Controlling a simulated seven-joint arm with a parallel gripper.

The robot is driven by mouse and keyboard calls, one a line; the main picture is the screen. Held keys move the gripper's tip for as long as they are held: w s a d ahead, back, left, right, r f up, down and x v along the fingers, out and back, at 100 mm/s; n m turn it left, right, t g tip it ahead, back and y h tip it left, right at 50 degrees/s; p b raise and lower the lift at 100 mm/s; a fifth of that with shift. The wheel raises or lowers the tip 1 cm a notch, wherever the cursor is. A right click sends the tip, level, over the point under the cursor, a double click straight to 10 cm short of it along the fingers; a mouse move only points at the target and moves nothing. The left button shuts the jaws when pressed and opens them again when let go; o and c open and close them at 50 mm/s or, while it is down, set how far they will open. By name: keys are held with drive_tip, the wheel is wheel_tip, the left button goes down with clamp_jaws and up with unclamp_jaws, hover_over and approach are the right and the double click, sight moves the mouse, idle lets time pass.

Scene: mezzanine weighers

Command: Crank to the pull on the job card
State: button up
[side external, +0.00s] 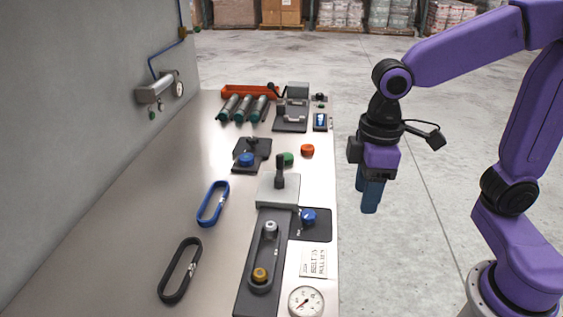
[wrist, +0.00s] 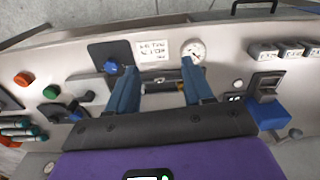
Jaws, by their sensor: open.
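The job card (side external: 313,262) lies near the bench's right edge; its print is too small to read surely. It also shows in the wrist view (wrist: 152,50). Below it in the side view is a round white dial gauge (side external: 305,301) with a needle. A blue knob (side external: 308,217) sits on a black plate above the card. Left of these, a dark track (side external: 245,293) carries a silver pulley (side external: 271,228) and a brass pulley (side external: 260,275) with a belt around them. My gripper (side external: 370,196) is open and empty, to the right of the bench edge; blue fingers are apart (wrist: 157,72).
A grey block with an upright dark lever (side external: 280,170) stands behind the track. A blue belt (side external: 213,204) and a black belt (side external: 180,270) lie on the left. Green (side external: 287,159) and red (side external: 307,150) buttons sit farther back. A wall bounds the left.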

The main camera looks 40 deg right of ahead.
drive_tip(key=w+a+r+m, duration=0.2)
drive_tip(key=w+a+m, duration=0.1)
drive_tip(key=w, duration=1)
drive_tip(key=m, duration=0.6)
hover_over(280, 155)
wheel_tip(280, 155, down, 17)
drive_tip(key=shift+s+f, duration=0.1)
drive_tip(key=shift+c, duration=0.3)
clamp_jaws()
